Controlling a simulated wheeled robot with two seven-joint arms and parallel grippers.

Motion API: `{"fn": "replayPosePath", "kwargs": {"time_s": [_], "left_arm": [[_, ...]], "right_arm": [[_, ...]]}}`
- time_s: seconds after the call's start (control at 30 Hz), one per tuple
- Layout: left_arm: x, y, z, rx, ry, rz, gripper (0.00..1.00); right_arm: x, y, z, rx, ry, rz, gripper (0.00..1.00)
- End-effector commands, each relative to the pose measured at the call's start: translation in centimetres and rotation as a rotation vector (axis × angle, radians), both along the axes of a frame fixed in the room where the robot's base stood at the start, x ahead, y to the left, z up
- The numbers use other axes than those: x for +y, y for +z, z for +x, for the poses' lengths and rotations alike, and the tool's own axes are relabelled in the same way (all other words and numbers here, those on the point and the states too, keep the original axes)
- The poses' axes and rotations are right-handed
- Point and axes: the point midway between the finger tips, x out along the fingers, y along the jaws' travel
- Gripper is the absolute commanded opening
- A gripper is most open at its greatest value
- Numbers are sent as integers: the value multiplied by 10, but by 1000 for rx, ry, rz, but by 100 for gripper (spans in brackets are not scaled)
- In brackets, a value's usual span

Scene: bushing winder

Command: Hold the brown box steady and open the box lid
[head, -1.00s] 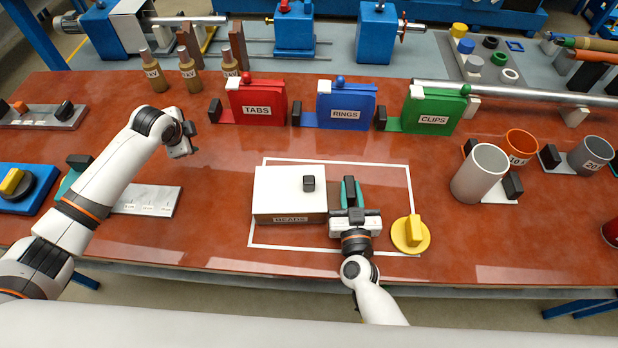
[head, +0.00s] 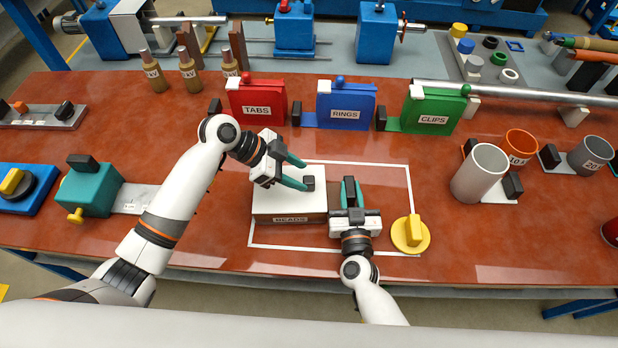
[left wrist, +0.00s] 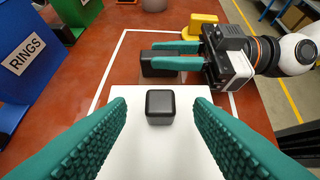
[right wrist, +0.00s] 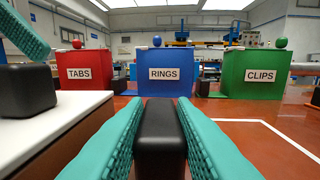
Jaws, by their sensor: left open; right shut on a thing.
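The brown box (head: 290,218), labelled BEADS, stands in the white outline on the table with its white lid (head: 275,205) on it. A black knob (head: 308,184) sits on the lid and also shows in the left wrist view (left wrist: 160,106). My left gripper (head: 300,173) is open over the lid, its teal fingers on either side of the knob without visibly touching it.
Red TABS (head: 257,100), blue RINGS (head: 345,106) and green CLIPS (head: 433,110) holders stand behind the outline. A yellow knob (head: 410,233) lies right of my right gripper. A grey cup (head: 479,173) stands further right. A teal block (head: 90,187) is at left.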

Motion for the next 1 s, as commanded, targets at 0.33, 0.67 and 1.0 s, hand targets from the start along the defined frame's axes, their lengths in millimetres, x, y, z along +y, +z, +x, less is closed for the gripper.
{"fn": "replayPosePath", "kwargs": {"time_s": [0.33,0.67,1.0], "left_arm": [[-29,-30,3,2,1,0,47],[-30,-31,3,0,1,1,44],[-30,-31,3,0,1,1,0]], "right_arm": [[0,0,0,1,0,0,0],[0,0,0,1,-1,0,0],[0,0,0,1,0,0,0]]}}
